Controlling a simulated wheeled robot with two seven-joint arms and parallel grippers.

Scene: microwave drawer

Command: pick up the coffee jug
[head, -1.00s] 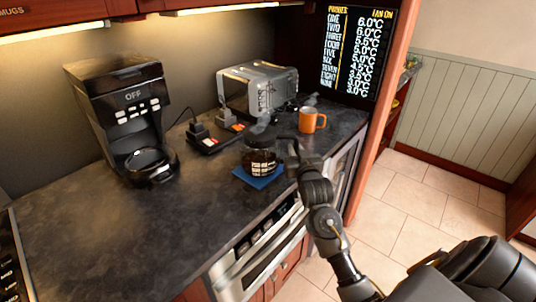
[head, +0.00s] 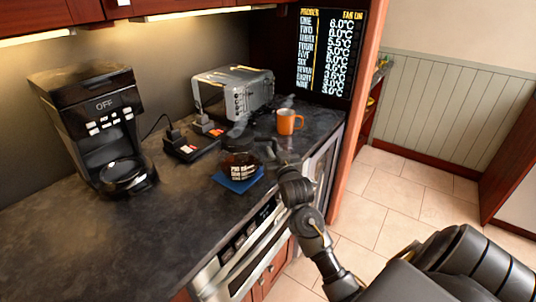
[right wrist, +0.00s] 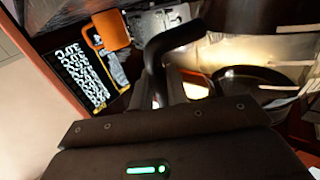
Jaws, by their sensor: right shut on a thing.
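The coffee jug (head: 238,166), dark glass with white print and a dark lid, stands upright over a blue mat (head: 236,184) on the counter. I cannot tell whether a small gap lies between jug and mat. My right gripper (head: 268,151) is at the jug's right side, shut on its handle. In the right wrist view the black curved handle (right wrist: 155,62) rises in front of the gripper body, with the jug's glass beside it. The fingertips are mostly hidden. My left gripper is not in view.
A black coffee machine (head: 98,125) marked OFF stands at the left. A metal toaster (head: 235,92) and a power strip (head: 193,143) are behind the jug. An orange mug (head: 287,122) is close behind the gripper. The counter (head: 130,235) front left is clear.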

